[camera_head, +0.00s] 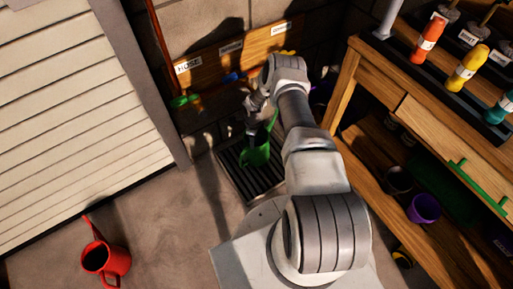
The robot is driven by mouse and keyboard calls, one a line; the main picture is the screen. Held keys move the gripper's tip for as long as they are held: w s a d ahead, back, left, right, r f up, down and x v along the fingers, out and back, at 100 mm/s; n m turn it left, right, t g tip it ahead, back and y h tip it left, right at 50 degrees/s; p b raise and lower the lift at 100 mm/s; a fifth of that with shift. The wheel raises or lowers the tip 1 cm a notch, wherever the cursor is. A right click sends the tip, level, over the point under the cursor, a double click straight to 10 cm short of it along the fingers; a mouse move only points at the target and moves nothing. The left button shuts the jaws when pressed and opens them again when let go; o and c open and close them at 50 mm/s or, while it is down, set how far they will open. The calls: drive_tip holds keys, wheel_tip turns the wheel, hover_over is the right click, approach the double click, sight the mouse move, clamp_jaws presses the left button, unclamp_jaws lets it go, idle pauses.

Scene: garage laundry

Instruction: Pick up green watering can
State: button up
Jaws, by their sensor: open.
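The green watering can (257,154) stands on a dark slatted floor grate by the wall, beside my arm. A thin green part of it rises to the upper right, close to my arm. My gripper (252,124) is open and points down just above the can's left part. Its fingers are small and dark in this view, so I cannot tell whether they touch the can or are around any part of it. My arm hides some of the area to the right of the can.
The grate (235,180) lies below a wooden board (225,60) with labels. A red watering can (106,258) stands on the floor at lower left. A wooden workbench (400,110) with bottles and a purple pot (424,208) is at right. Floor is clear at lower left-centre.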

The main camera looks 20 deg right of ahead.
wheel_tip(320, 180, down, 4)
drive_tip(key=shift+s+f+b, duration=0.15)
drive_tip(key=shift+b, duration=0.75)
drive_tip(key=shift+c, duration=0.2)
clamp_jaws()
idle(0.5)
drive_tip(key=shift+w+d+r, duration=0.1)
drive_tip(key=shift+w+r, duration=0.1)
